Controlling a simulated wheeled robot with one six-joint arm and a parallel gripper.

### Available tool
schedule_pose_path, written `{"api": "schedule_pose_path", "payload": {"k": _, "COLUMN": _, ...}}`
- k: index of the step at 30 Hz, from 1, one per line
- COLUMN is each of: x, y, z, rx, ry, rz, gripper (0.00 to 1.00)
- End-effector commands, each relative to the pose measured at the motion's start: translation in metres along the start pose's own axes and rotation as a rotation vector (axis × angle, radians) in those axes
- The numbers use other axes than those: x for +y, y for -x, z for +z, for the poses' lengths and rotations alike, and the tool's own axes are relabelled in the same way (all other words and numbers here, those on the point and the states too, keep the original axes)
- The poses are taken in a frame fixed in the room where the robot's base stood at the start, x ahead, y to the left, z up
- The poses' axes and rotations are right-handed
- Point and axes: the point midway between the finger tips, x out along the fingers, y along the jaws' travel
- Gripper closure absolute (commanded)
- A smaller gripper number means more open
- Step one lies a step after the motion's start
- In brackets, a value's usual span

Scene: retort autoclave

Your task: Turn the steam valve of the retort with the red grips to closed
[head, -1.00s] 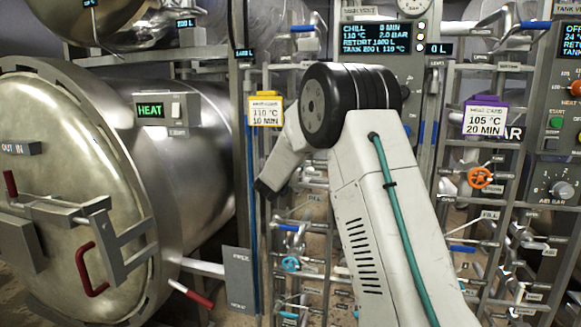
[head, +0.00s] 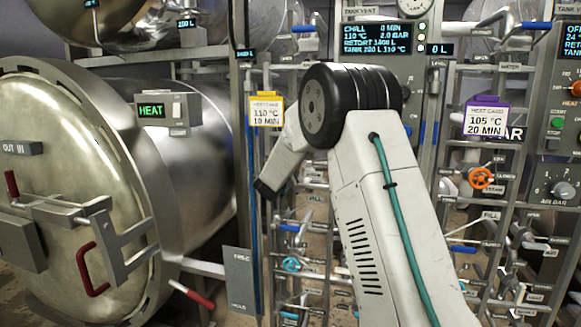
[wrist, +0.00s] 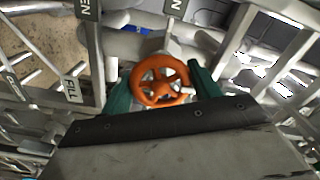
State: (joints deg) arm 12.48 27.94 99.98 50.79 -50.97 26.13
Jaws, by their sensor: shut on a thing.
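The retort with red grips (head: 92,272) stands at the left in the head view, its round door (head: 70,190) shut. In the wrist view an orange handwheel (wrist: 148,97) sits between the green fingers of my gripper (wrist: 162,84). The fingers are shut on its rim from both sides. In the head view my gripper and this wheel are hidden behind my arm. I cannot read a steam label or an open or closed mark at the held wheel.
A second orange wheel (head: 481,178) is on the right rack, under a purple 105 °C card (head: 486,118). A yellow 110 °C card (head: 266,111) hangs on the left rack. A blue wheel (head: 291,264) sits below.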

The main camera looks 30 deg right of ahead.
Motion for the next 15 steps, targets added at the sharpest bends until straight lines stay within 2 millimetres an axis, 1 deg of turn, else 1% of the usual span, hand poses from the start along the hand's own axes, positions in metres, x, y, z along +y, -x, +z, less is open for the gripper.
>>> {"api": "schedule_pose_path", "payload": {"k": 15, "x": -0.0004, "y": 0.0002, "z": -0.0001, "rx": 0.000, "ry": -0.489, "rz": 0.002, "gripper": 0.61}}
